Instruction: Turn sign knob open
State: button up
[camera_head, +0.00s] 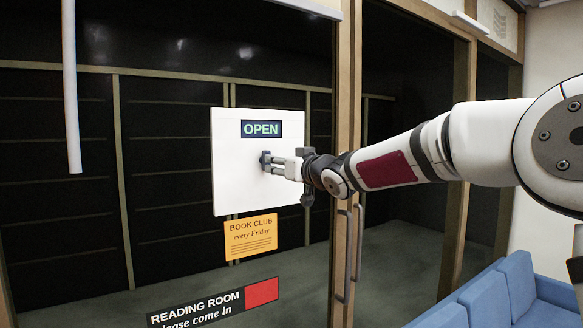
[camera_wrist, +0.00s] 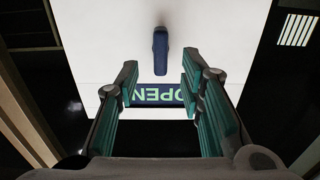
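A white square sign panel (camera_head: 232,185) hangs on the dark glass, with a green-lettered OPEN label (camera_head: 261,129) near its top. Its dark blue knob (camera_head: 265,160) sits at the panel's middle, partly hidden by my gripper (camera_head: 278,165). In the wrist view the knob (camera_wrist: 160,51) is a narrow bar standing along the picture's vertical, and the OPEN label (camera_wrist: 160,95) reads upside down. My gripper's green-padded fingers (camera_wrist: 159,68) are spread apart, one on each side of the knob, with visible gaps. How far the tips reach along the knob cannot be told.
A yellow book club notice (camera_head: 250,237) and a reading room sign (camera_head: 217,304) are below the panel. Door handles (camera_head: 349,250) stand on the wooden frame to the right. Blue seats (camera_head: 507,295) are at the lower right. A white rod (camera_head: 70,90) hangs at left.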

jog(key=v, duration=0.6)
jog(key=shift+s+f, duration=0.1)
jog(key=s+d+f+m+g+h, duration=0.25)
jog(key=s+d+f+h, duration=0.3)
jog(key=s+d, duration=0.5)
jog(key=s+d+f+m+g+h, duration=0.25)
jog(key=s+d+f+h, duration=0.45)
jog(key=s, duration=0.7)
jog(key=s+d+f+m+g+y, duration=0.1)
jog(key=s+f+g, duration=0.1)
jog(key=s, duration=0.7)
jog(key=s+d+f+g+y, duration=0.1)
jog(key=s+d+f+g, duration=0.1)
jog(key=s+f, duration=0.3)
jog(key=s, duration=0.4)
jog(key=shift+s+m, duration=0.3)
jog(key=shift+m, duration=0.1)
jog(key=shift+d+y, duration=0.15)
jog(key=shift+y, duration=0.1)
